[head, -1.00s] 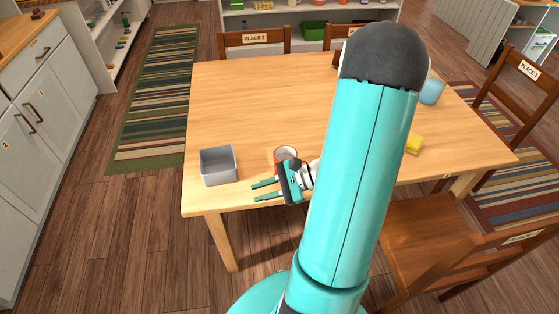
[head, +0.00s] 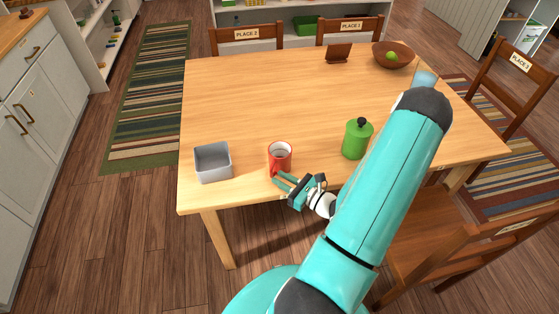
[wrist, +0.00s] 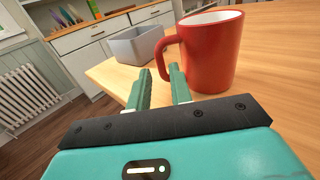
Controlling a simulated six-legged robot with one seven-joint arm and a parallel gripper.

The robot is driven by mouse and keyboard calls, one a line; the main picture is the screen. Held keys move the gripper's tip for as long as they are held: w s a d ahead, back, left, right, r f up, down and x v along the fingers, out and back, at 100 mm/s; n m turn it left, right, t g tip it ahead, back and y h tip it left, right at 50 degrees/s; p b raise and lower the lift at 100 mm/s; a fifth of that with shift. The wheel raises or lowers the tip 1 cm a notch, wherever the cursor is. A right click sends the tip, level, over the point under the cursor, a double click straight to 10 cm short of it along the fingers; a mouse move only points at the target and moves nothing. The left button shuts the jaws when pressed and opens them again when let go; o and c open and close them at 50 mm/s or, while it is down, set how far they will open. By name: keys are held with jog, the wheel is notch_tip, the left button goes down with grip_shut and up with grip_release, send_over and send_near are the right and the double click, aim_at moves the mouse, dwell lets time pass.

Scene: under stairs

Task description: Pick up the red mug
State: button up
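The red mug (head: 280,158) stands upright on the wooden table near its front edge, with a pale inside. Its handle points toward the front in the head view. In the wrist view the mug (wrist: 212,52) is close, ahead and to the right of the fingers, with its handle on the left side. My gripper (head: 280,184) is just in front of the mug at the table's front edge. In the wrist view my gripper (wrist: 160,84) has its two green fingers apart with nothing between them. The fingertips are near the handle; whether they touch it I cannot tell.
A grey square bin (head: 213,162) stands left of the mug. A green lidded canister (head: 356,139) stands to its right. A brown bowl (head: 392,55) with a green fruit and a small brown stand (head: 339,53) are at the back. The table's middle is clear.

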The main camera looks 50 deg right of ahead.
jog(key=w, duration=0.4)
jog(key=w+a, duration=0.1)
jog(key=w, duration=0.1)
jog(key=shift+w+f, duration=0.1)
jog(key=shift+w, duration=0.2)
grip_shut()
